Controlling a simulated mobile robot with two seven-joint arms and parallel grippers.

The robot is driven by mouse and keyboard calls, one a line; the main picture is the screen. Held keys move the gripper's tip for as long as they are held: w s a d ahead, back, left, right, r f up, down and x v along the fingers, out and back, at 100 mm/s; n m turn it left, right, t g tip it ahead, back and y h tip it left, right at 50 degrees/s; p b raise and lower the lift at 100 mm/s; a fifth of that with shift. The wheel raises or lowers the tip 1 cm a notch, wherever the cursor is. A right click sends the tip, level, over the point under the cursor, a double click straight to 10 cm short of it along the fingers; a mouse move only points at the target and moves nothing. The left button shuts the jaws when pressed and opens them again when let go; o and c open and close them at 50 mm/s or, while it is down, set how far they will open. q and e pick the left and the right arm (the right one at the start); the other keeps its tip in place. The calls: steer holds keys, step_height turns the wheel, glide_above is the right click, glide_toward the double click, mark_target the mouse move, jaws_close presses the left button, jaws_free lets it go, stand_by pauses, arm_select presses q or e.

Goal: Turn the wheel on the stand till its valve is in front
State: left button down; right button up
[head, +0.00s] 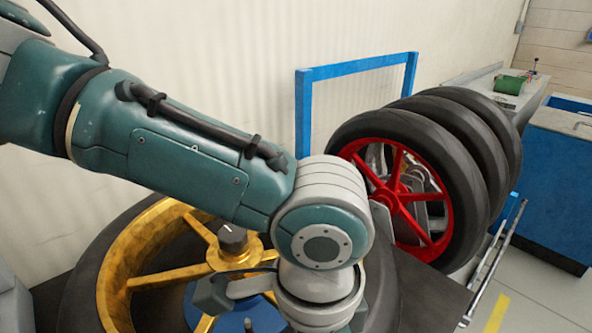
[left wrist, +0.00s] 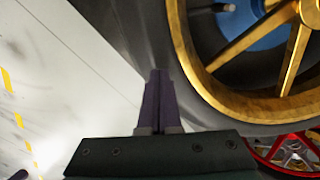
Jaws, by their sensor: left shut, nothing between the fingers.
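The wheel on the stand has a gold spoked rim (head: 112,285) and a black tyre (head: 78,300). It lies at the bottom of the head view, partly hidden behind my left arm. A dark knob (head: 233,240) stands at its hub, and a blue plate (head: 235,319) shows between the spokes. I cannot make out a valve. In the left wrist view the gold rim (left wrist: 215,87) fills the upper right. My left gripper (left wrist: 158,75) is shut and empty, its fingertips close to the tyre's dark side; I cannot tell whether they touch. My right gripper is not in view.
Several black tyres (head: 455,145) stand in a row at the right, the nearest on a red spoked rim (head: 443,212). A blue frame (head: 303,115) rises behind them. A blue cabinet (head: 555,190) stands far right. Floor is clear at the lower right.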

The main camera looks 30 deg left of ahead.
arm_select(q)
steer(key=shift+f, duration=0.4)
stand_by(0.5)
steer(key=shift+f, duration=0.1)
stand_by(0.6)
steer(key=shift+w, duration=0.1)
